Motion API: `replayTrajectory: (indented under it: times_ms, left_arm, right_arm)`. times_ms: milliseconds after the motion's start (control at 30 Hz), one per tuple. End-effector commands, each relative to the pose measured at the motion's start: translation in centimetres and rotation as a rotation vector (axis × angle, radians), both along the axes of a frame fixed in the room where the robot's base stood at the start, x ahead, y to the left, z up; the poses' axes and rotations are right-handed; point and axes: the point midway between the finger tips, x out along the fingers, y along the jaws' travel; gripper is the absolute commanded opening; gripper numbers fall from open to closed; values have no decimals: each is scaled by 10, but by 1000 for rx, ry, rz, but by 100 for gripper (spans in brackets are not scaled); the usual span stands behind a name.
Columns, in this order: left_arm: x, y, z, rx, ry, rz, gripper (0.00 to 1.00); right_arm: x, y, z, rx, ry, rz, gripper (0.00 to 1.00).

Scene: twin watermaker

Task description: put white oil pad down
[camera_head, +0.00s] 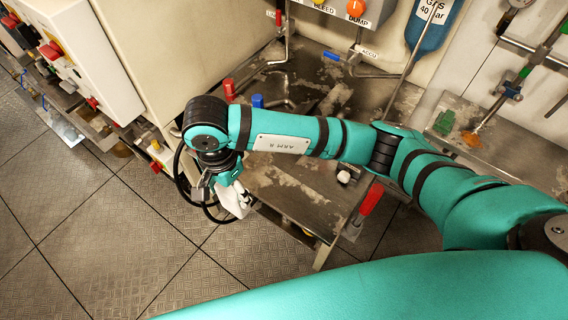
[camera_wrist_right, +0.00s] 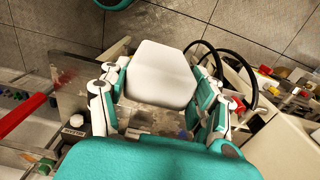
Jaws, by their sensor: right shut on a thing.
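The white oil pad (camera_wrist_right: 160,75) is a flat, pale slab between the fingers of my right gripper (camera_wrist_right: 160,95) in the right wrist view. The fingers close on it from both sides. In the head view the right gripper (camera_head: 232,190) hangs downward at the left front of the metal bench, and the pad (camera_head: 236,200) shows white below it. The pad is clear of the floor, beside the bench's left edge. My left gripper is not in view.
The stained metal bench (camera_head: 300,195) has bare room on its top. A red handle (camera_head: 371,199) stands at its front right. Red and blue valve handles (camera_head: 257,100) rise behind my right arm. A black hose loop (camera_head: 181,175) hangs near the gripper. The tiled floor (camera_head: 110,250) is open.

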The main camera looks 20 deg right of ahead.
Motion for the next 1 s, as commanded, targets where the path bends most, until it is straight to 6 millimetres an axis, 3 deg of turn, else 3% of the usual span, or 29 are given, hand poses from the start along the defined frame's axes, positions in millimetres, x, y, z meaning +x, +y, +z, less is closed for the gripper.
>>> replayTrajectory:
  times_ms: [400,500,833,1000]
  left_arm:
    - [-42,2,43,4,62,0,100]
    - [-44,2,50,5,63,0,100]
    - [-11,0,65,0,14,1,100]
    - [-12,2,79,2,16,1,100]
  right_arm:
    - [35,-97,-5,-3,4,-7,37]
    - [42,-116,-8,-3,2,-5,37]
    - [54,-149,-13,-3,3,-4,37]
    - [53,-146,-40,1,6,-1,37]
